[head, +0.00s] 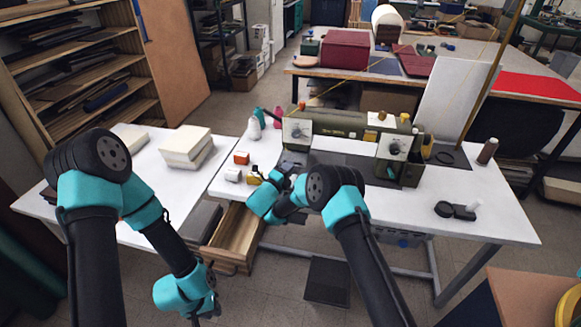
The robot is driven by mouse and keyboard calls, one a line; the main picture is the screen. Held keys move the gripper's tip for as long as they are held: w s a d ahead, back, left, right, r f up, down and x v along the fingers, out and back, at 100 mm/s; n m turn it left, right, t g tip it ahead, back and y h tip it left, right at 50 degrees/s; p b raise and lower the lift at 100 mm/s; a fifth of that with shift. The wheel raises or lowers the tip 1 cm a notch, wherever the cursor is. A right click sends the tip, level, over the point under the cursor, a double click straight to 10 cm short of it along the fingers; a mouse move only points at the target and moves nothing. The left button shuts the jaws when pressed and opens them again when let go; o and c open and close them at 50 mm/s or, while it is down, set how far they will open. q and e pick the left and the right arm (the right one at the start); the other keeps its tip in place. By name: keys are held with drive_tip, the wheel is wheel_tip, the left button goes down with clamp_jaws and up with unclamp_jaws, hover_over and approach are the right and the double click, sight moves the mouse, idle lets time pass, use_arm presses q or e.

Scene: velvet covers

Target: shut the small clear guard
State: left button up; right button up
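An olive-green sewing machine (345,126) stands on the white table (460,215), its needle end at the left. I cannot make out the small clear guard; the area below the needle end is small and partly behind my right arm. My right gripper (281,176) is at the table's front edge, just in front of and below the machine's needle end. Its fingers are too small and dark to read. My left gripper (208,304) hangs low at the lower left, in front of the tables and away from the machine. Its fingers are not clear.
An open wooden drawer (236,236) sticks out under the table near my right wrist. Small orange (241,157) and white (233,175) items lie left of the machine. A brown thread spool (488,151) and a black object (455,210) are at the right.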

drive_tip(key=v, duration=1)
drive_tip(key=shift+s+a, duration=0.1)
drive_tip(key=shift+s, duration=0.05)
drive_tip(key=shift+o, duration=0.3)
drive_tip(key=shift+o, duration=0.7)
drive_tip(key=shift+r, duration=0.1)
drive_tip(key=shift+o, duration=0.4)
drive_tip(key=shift+s+a+r, duration=0.1)
drive_tip(key=shift+a+r, duration=0.15)
drive_tip(key=shift+r, duration=0.1)
drive_tip(key=s+a+r+n+g+y, duration=0.1)
drive_tip(key=s+a+r+g+y, duration=0.1)
drive_tip(key=r, duration=0.3)
drive_tip(key=shift+s+a+n+g+y, duration=0.3)
drive_tip(key=shift+s+a+g, duration=0.4)
drive_tip(key=shift+s+a, duration=0.2)
drive_tip(key=shift+d, duration=0.1)
drive_tip(key=x, duration=1.7)
drive_tip(key=shift+w, duration=0.15)
